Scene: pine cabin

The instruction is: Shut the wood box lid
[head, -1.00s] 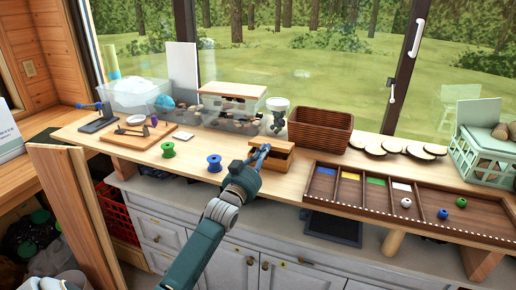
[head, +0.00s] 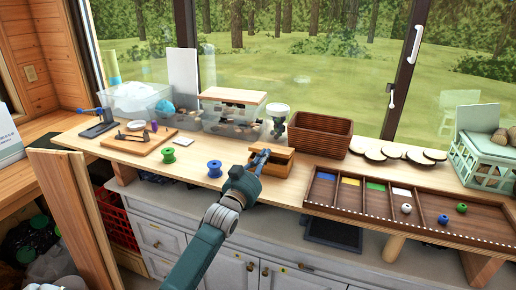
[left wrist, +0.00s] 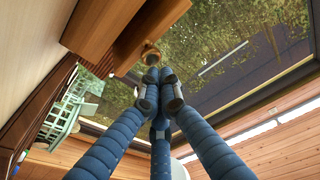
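The small wood box (head: 277,165) stands near the front edge of the counter, left of the divided tray. Its lid (head: 281,151) is at the top, partly behind my fingers; I cannot tell exactly how far it is raised. My left gripper (head: 262,156) is at the front left of the box, over its upper part. In the left wrist view the fingertips (left wrist: 158,74) are drawn together, with nothing visible between them. A round brass-coloured knob (left wrist: 150,55) is just beyond them, beside the brown wood of the box (left wrist: 103,28). My right gripper is out of view.
A blue spool (head: 214,169) and a green spool (head: 168,155) stand left of the box. A wicker basket (head: 320,135) is behind it. The divided tray (head: 430,205) lies to the right, and a clear bin (head: 228,118) stands at the back.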

